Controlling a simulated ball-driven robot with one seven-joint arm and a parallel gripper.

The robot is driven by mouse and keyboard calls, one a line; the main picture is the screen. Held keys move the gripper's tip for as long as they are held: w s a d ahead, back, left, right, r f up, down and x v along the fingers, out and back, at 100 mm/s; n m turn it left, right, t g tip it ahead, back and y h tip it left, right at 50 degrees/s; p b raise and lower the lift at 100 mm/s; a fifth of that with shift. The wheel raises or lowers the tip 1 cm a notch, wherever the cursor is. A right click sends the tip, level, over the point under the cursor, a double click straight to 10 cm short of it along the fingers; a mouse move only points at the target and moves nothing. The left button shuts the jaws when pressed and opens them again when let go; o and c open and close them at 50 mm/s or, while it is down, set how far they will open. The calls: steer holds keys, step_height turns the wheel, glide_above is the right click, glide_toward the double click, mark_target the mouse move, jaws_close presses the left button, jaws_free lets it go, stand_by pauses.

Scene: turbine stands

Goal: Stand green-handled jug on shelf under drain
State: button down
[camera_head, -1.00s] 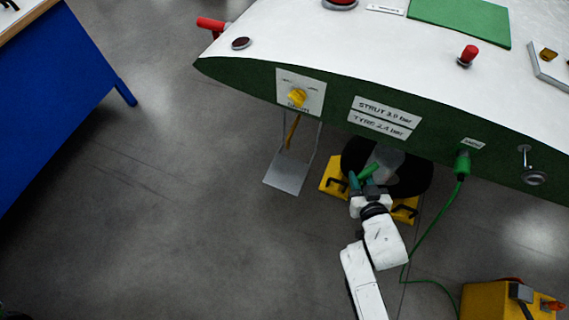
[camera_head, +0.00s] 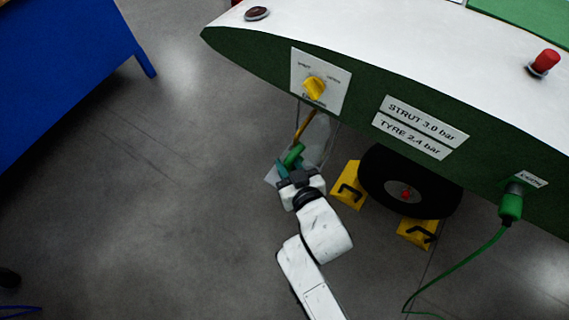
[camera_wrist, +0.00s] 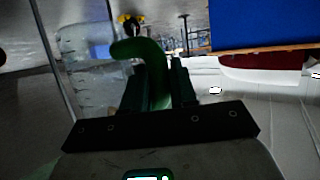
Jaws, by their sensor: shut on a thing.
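The clear jug (camera_head: 316,143) with a green handle (camera_head: 293,156) is at the hanging shelf (camera_head: 271,177), under the dark green hull edge. My gripper (camera_head: 291,169) is shut on the green handle. The jug covers most of the shelf plate; I cannot tell whether its base touches it. The brown drain tube (camera_head: 305,124) comes down from below the yellow-knob panel (camera_head: 320,82), close to the jug's top. In the wrist view the handle (camera_wrist: 152,62) stands between my two fingers (camera_wrist: 160,90), with the clear jug body (camera_wrist: 90,85) on the left.
A black wheel (camera_head: 385,180) between yellow chocks (camera_head: 348,185) stands right of the shelf. A green cable (camera_head: 462,268) hangs from a socket farther right. A blue bench (camera_head: 60,80) is at the upper left. The grey floor between is clear.

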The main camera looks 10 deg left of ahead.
steer(key=shift+s+a+f+b, duration=0.2)
steer(key=shift+a+f+b, duration=0.05)
steer(key=shift+f+b, duration=1.05)
steer(key=shift+s+a+f+b, duration=0.15)
steer(key=shift+a+f+b, duration=0.1)
steer(key=shift+f+b, duration=1)
steer(key=shift+s+a+f+b, duration=0.2)
steer(key=shift+a+f+b, duration=0.05)
steer(key=shift+f+b, duration=1)
steer(key=c, duration=0.8)
jaws_free()
steer(key=shift+f, duration=0.1)
steer(key=shift+o, duration=0.7)
